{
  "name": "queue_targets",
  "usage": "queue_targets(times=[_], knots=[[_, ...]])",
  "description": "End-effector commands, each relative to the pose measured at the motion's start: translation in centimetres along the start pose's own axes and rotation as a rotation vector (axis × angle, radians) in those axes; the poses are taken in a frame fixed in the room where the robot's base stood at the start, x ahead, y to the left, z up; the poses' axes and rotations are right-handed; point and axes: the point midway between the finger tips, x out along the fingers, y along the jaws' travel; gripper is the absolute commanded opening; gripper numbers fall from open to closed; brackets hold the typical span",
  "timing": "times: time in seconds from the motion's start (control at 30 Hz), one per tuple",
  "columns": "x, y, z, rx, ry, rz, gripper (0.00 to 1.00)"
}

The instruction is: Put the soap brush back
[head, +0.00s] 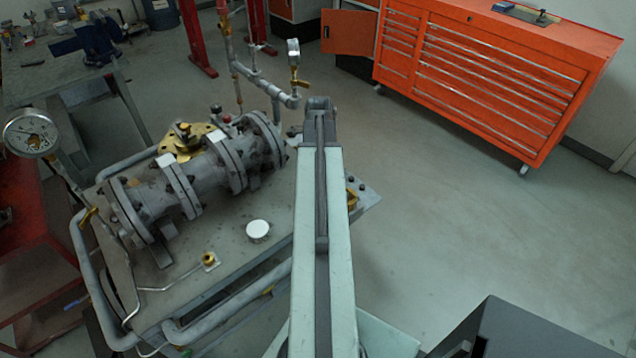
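I cannot make out a soap brush in the head view. A small white round item (258,230), perhaps a lid or cup, sits on the grey bench (225,275) left of my arm. My arm reaches forward over the right part of the bench. My gripper does not show; the arm's far end hides what is beneath it.
A flanged grey valve body (205,175) lies along the bench. A brass fitting (209,259) is near the front. Pressure gauges (30,133) and upright pipes (262,80) rise around it. An orange tool cabinet (480,75) stands at back right.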

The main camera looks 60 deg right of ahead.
Motion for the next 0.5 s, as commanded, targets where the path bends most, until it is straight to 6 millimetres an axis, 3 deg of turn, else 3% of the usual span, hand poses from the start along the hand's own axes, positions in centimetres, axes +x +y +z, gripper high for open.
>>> queue_targets(times=[0.03,0.4,0.43,0.5], knots=[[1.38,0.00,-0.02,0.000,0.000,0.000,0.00],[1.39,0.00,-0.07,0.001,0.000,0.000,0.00],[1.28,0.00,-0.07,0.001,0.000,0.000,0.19],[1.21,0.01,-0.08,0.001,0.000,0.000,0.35]])
